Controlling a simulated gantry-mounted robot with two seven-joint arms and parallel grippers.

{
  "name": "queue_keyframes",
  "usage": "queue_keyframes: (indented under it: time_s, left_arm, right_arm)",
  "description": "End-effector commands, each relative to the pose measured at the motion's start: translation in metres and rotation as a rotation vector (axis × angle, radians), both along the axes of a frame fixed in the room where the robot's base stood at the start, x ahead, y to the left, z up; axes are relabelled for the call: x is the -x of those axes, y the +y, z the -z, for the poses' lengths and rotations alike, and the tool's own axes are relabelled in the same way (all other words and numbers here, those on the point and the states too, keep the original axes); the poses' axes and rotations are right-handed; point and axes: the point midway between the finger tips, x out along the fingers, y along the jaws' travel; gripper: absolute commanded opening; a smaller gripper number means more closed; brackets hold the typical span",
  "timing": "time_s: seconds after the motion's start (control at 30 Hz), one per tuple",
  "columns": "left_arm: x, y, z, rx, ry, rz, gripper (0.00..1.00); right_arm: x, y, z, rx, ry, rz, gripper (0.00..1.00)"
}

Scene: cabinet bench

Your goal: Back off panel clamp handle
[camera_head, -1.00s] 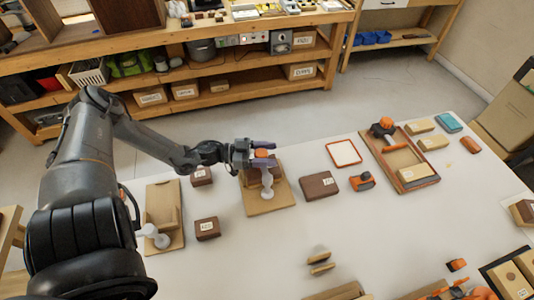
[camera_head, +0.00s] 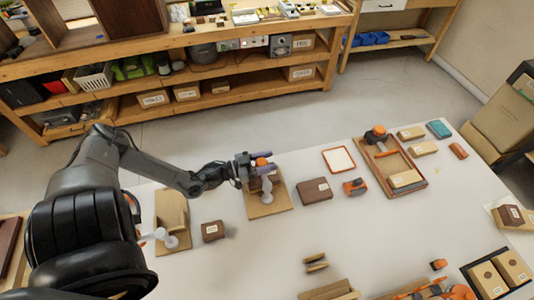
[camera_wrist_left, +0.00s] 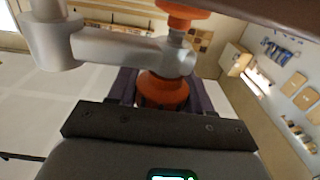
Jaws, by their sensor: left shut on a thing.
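The panel clamp (camera_head: 267,190) stands on a tan wooden board (camera_head: 281,201) near the table's back edge. Its grey metal arm (camera_wrist_left: 125,47) shows large in the left wrist view. My left gripper (camera_head: 264,163) is shut on the clamp's orange handle (camera_wrist_left: 163,92), with dark fingers on either side of it. A second orange part (camera_wrist_left: 183,13) shows above the grey arm. A small brown block on the board is mostly hidden behind the gripper. My right gripper is in neither view.
Brown blocks (camera_head: 212,231) (camera_head: 314,191) and an orange clamp (camera_head: 355,187) lie nearby. A wooden tray (camera_head: 412,185) sits at the right.

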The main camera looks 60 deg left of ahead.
Motion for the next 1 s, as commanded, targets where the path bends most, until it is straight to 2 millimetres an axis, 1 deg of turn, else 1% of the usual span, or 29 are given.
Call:
queue_keyframes:
  time_s: [0.03, 0.2, 0.3, 0.4, 0.6, 0.8, 1.0]
  left_arm:
    - [0.001, 0.0, -0.009, 0.008, 0.002, -0.051, 0.19]
    - [0.0, 0.002, -0.007, 0.008, 0.0, -0.212, 0.19]
    - [0.0, 0.004, -0.005, 0.008, 0.0, -0.302, 0.19]
    - [0.0, 0.006, -0.004, 0.006, -0.001, -0.383, 0.19]
    - [0.0, 0.009, -0.002, 0.004, -0.002, -0.514, 0.19]
    - [0.0, 0.01, -0.001, 0.002, -0.002, -0.596, 0.19]
    - [0.001, 0.011, -0.001, 0.0, -0.001, -0.631, 0.19]
  right_arm:
    - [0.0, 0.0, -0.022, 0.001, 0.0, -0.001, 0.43]
    - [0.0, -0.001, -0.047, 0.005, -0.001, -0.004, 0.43]
    - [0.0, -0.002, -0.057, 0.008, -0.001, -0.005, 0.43]
    - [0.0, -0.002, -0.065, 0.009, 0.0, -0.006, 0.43]
    - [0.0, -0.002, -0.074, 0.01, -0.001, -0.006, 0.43]
    - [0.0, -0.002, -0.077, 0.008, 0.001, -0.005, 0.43]
    - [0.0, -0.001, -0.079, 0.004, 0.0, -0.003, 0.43]
